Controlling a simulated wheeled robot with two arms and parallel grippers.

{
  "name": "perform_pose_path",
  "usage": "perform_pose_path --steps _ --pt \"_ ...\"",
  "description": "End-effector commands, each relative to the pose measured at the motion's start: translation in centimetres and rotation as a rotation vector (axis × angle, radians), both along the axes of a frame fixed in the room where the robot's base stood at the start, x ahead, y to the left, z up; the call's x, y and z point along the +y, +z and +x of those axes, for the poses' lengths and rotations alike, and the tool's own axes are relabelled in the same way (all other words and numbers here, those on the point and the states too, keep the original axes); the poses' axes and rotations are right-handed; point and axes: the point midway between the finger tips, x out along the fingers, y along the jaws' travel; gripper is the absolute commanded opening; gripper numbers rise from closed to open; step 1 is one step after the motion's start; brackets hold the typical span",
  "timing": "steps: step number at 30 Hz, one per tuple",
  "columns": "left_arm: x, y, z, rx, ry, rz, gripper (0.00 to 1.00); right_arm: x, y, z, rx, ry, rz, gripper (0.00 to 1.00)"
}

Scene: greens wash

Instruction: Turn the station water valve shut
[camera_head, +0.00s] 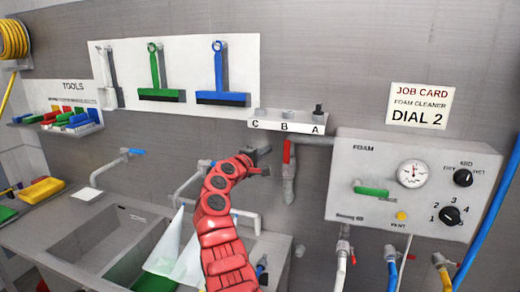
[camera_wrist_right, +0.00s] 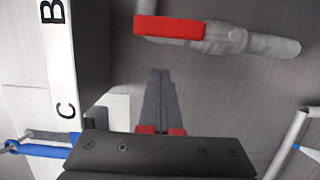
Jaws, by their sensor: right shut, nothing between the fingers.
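The valve with a red lever handle (camera_head: 287,152) is on a grey pipe (camera_head: 289,188) that runs down the wall below the lettered box. The lever lies in line with the pipe. In the right wrist view, the red lever (camera_wrist_right: 168,27) and its grey valve body (camera_wrist_right: 226,39) show at the top. My right gripper (camera_head: 263,151) is just left of the lever in the head view. In the wrist view its fingers (camera_wrist_right: 160,72) are together, empty and apart from the lever. My left gripper is not in view.
A white box marked C, B, A (camera_head: 288,124) juts out above the valve. The foam panel (camera_head: 372,222) with dials and a green lever (camera_head: 371,191) is to the right. A steel sink (camera_head: 75,245) and taps (camera_head: 135,152) are at the lower left.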

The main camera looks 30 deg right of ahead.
Motion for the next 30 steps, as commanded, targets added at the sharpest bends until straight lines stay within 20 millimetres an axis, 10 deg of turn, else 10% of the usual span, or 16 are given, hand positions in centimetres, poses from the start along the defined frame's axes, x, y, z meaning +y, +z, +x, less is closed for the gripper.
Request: perform_pose_path --steps 30 --pt "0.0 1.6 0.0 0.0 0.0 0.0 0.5 -1.9 0.0 -2.4 -0.018 0.001 0.013 0.0"
